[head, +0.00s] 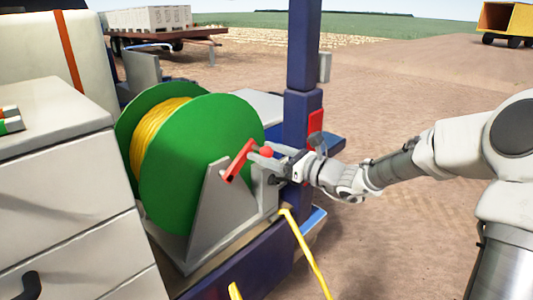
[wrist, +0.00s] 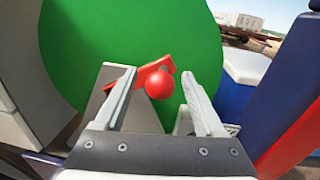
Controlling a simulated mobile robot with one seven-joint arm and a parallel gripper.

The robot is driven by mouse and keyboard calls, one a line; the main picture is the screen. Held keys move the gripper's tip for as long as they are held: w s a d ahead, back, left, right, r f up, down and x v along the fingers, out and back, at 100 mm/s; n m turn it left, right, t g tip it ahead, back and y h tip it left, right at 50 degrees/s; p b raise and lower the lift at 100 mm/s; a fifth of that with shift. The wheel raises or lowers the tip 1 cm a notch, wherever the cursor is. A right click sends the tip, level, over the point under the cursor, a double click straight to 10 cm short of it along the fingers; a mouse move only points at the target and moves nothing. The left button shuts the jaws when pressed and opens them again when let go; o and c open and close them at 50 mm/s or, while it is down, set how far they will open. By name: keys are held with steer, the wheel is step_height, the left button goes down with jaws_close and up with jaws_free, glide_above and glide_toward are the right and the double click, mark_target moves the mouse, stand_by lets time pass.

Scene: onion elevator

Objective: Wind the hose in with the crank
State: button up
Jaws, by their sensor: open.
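The green hose reel (head: 205,150) stands in a grey bracket (head: 217,205), with yellow hose (head: 155,130) wound on its drum. A red crank (head: 238,163) with a round red knob (head: 267,152) sits on the reel's near side. In the wrist view the knob (wrist: 160,88) lies between the fingers, with the crank arm (wrist: 150,72) behind it. My gripper (head: 262,160) is open around the knob; its fingers show on both sides in the wrist view (wrist: 160,100), with gaps between them and the knob. Yellow hose (head: 305,250) also runs off the platform toward the ground.
A dark blue post (head: 302,100) with a red part stands just behind my gripper. A white drawer cabinet (head: 65,200) is at the left. A trailer with pale crates (head: 150,20) and a yellow wagon (head: 505,20) stand far back. Open dirt lies at the right.

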steer(key=shift+c, duration=0.2)
jaws_close()
stand_by(1.2)
